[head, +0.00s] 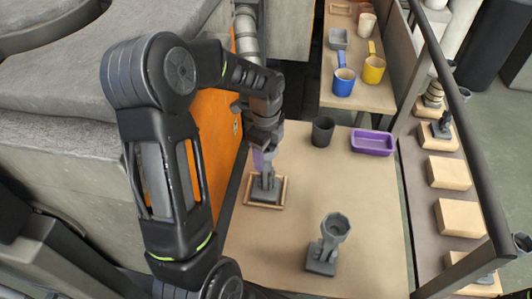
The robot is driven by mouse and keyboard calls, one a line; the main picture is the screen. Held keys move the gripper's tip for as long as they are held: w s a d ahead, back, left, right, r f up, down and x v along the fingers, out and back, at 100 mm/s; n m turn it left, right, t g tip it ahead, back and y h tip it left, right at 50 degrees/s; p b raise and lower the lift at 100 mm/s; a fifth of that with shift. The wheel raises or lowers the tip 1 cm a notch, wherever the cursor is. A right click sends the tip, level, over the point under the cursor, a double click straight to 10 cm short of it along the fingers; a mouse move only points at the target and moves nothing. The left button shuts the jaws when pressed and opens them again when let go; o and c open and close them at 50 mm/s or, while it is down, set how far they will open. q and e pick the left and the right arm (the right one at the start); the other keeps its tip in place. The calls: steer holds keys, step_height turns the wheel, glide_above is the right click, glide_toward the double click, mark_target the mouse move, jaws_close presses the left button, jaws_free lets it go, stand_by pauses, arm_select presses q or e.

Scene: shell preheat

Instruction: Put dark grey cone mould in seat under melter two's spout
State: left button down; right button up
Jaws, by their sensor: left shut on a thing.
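My left gripper (267,165) points down over a small wooden frame (250,203) on the table, near the orange panel. It is shut on a grey piece (266,190), whose flat base sits within or just above the frame; I cannot tell whether it touches the table. A purple patch shows beside the fingers. A dark grey tapered cup (322,132) stands upright on the table, right of the gripper and apart from it. I cannot tell for sure which is the cone mould. No melter spout is clearly recognisable. My right gripper is out of view.
A grey stand with a faceted cup (323,252) is at the table's front. A purple tray (373,142) lies at the back right. Blue (343,83) and yellow (373,70) cups stand on the far table. Several wooden blocks line the right, behind a dark rail (455,110).

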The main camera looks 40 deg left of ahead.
arm_select(q)
steer(key=shift+f, duration=0.15)
steer(key=shift+c, duration=2.3)
jaws_free()
steer(key=shift+r, duration=0.2)
step_height(320, 180, up, 12)
